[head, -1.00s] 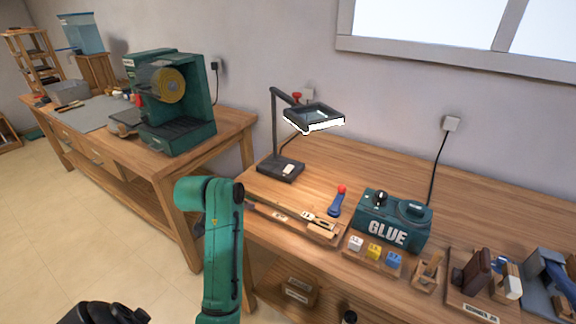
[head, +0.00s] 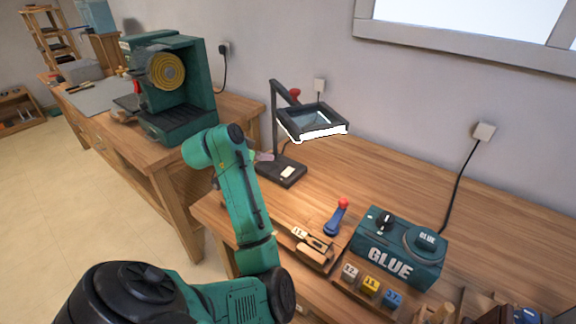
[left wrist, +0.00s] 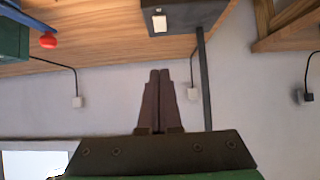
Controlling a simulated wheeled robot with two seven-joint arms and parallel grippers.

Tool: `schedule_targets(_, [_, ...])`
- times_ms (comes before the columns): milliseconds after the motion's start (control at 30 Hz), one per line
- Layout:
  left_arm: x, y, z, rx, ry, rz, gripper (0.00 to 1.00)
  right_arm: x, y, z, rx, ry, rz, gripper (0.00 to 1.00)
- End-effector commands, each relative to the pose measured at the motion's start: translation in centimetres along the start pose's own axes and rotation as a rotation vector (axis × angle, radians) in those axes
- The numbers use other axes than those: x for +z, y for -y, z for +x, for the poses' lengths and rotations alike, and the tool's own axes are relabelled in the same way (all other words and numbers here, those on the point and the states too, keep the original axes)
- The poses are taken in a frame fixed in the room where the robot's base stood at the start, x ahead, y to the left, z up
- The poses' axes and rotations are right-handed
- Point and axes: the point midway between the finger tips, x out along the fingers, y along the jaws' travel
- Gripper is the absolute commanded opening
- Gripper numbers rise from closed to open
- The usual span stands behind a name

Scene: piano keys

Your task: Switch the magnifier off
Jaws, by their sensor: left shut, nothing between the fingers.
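The magnifier stands on the bench, with a dark square head (head: 312,122) whose rim glows white, a dark post and a black base (head: 274,173). A pale switch (head: 288,172) sits on the base's top. In the left wrist view the base (left wrist: 185,14) and its switch (left wrist: 159,23) show at the top. My left gripper (left wrist: 159,73) is shut and empty, with its dark fingertips apart from the base in that picture. In the head view my green forearm hides most of this gripper; only a bit of it shows left of the magnifier's post. My right gripper is not in view.
A teal glue box (head: 400,248) stands right of the magnifier, with a red-topped blue tool (head: 337,220) beside it. Small labelled blocks (head: 370,283) lie in front. A green machine (head: 170,90) stands on the left bench.

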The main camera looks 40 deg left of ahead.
Motion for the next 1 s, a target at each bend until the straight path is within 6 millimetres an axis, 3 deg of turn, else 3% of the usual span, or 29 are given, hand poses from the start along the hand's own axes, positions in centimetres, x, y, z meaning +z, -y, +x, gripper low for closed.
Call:
schedule_targets(167, [0.0,-0.1,1.2,0.003,0.002,-0.001,0.0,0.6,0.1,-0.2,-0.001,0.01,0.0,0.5])
schedule_targets(400, [-0.1,-0.1,6.0,0.004,0.003,-0.002,0.0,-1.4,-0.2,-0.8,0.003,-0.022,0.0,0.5])
schedule_targets(600, [0.1,-0.1,10.4,0.004,0.003,-0.001,0.0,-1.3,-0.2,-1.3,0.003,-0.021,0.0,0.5])
schedule_targets(800, [2.4,-0.1,12.4,0.001,0.002,-0.001,0.0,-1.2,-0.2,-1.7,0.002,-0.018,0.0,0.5])
schedule_targets(1000, [2.9,0.0,12.9,0.0,0.001,0.0,0.0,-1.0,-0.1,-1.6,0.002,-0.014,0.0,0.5])
